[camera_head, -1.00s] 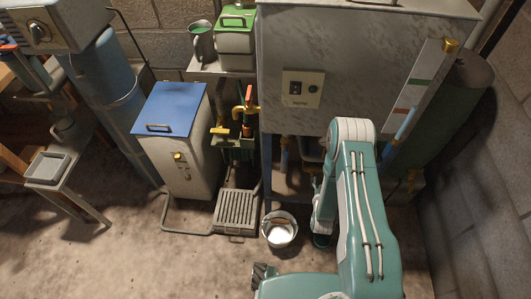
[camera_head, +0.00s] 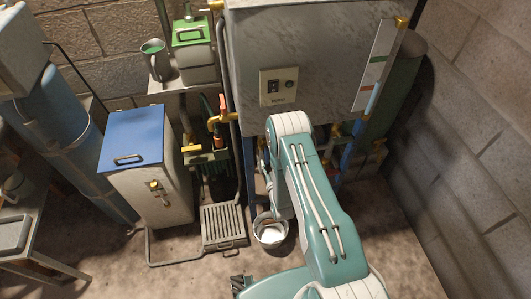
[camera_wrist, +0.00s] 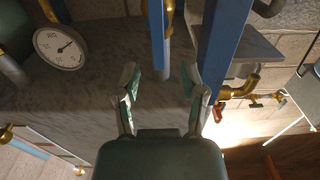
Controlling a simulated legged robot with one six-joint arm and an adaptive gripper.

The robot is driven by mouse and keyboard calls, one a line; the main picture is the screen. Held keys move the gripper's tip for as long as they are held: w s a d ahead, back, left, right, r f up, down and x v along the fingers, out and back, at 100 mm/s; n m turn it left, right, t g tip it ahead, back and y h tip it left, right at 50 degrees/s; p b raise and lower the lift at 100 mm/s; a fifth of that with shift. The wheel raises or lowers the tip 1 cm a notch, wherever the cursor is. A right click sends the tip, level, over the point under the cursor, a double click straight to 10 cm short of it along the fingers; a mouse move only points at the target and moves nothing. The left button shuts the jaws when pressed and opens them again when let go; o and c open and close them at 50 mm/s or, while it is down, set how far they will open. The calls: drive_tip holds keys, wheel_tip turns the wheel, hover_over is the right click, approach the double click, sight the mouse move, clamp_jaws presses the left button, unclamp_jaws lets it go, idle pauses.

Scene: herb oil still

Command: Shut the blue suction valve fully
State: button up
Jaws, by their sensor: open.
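In the wrist view, my gripper (camera_wrist: 163,88) is open and empty, with two separated fingers pointing up the picture. A narrow blue bar (camera_wrist: 157,35) runs beside a metal pipe, just beyond and between the fingertips. A wider blue upright (camera_wrist: 224,45) stands just right of the right finger. I cannot tell whether the narrow bar is the suction valve's handle or part of the frame; no blue valve is clearly identifiable. In the head view, my arm reaches down in front of the grey tank (camera_head: 320,60), and the gripper is hidden.
A metal bucket (camera_head: 271,232) stands beside my arm. A blue-lidded box (camera_head: 135,140) and a floor grate (camera_head: 224,226) stand left. A block wall closes the right.

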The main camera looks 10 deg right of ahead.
sight(267, 155)
drive_tip(key=w, duration=0.4)
drive_tip(key=shift+w, duration=0.15)
drive_tip(key=shift+w+d, duration=0.15)
drive_tip(key=shift+w, duration=0.35)
clamp_jaws()
